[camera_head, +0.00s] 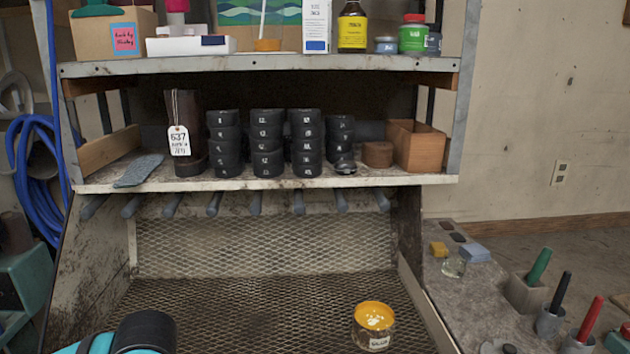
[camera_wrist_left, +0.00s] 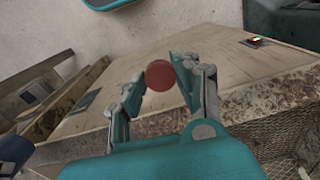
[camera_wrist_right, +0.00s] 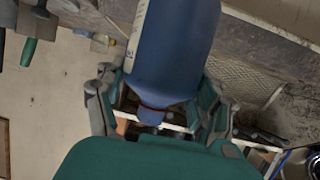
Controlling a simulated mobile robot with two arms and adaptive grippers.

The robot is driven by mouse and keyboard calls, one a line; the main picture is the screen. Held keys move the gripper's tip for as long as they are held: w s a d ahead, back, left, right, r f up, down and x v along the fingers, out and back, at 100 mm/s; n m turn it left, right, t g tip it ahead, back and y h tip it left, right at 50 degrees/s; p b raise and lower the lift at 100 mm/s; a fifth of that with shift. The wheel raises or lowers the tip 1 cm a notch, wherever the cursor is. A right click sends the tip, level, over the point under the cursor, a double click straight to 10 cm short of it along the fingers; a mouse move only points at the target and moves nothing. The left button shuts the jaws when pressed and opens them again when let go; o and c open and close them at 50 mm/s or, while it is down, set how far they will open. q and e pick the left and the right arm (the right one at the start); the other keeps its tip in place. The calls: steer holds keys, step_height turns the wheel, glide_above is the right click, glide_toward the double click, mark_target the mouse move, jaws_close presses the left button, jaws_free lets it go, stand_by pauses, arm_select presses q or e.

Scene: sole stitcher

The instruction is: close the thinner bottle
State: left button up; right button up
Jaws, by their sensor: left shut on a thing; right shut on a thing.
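A blue bottle (camera_wrist_right: 175,45) with a white label edge is between the fingers of my right gripper (camera_wrist_right: 160,98) in the right wrist view. Its narrow end (camera_wrist_right: 151,116) points down the picture towards the palm, with a dark red line above it. I cannot tell whether this end is open. My left gripper (camera_wrist_left: 158,80) is shut on a round red cap (camera_wrist_left: 160,75), held at its fingertips in the left wrist view. Neither gripper's fingers show in the head view. Only part of my left arm shows there, at the bottom left.
An open jar of yellow stuff (camera_head: 374,330) stands on the mesh floor (camera_head: 250,300) of the bench. Black rings are stacked on the shelf (camera_head: 260,184) above. Colored-handled tools, including a red one (camera_head: 590,318), stand on the right ledge. The mesh middle is clear.

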stand_by(0.4)
steer(key=s+a+f+n+g+y, duration=0.1)
steer(key=a+n+y, duration=0.3)
steer(key=a, duration=0.3)
steer(key=s+a+f+n+g+y, duration=0.1)
steer(key=a+n+g+y, duration=0.1)
steer(key=a+n+y, duration=0.2)
steer(key=a, duration=0.3)
steer(key=shift+y, duration=0.4)
arm_select(q)
steer(key=shift+w+d, duration=0.1)
steer(key=w+d+r+m, duration=0.3)
steer(key=d+r, duration=0.4)
steer(key=d, duration=0.4)
steer(key=w+d+r+m, duration=0.3)
steer(key=d+r, duration=0.4)
steer(key=d, duration=0.5)
steer(key=shift+w+d, duration=0.15)
steer(key=shift+w, duration=0.05)
steer(key=shift+f, duration=0.15)
steer(key=shift+f, duration=1.9)
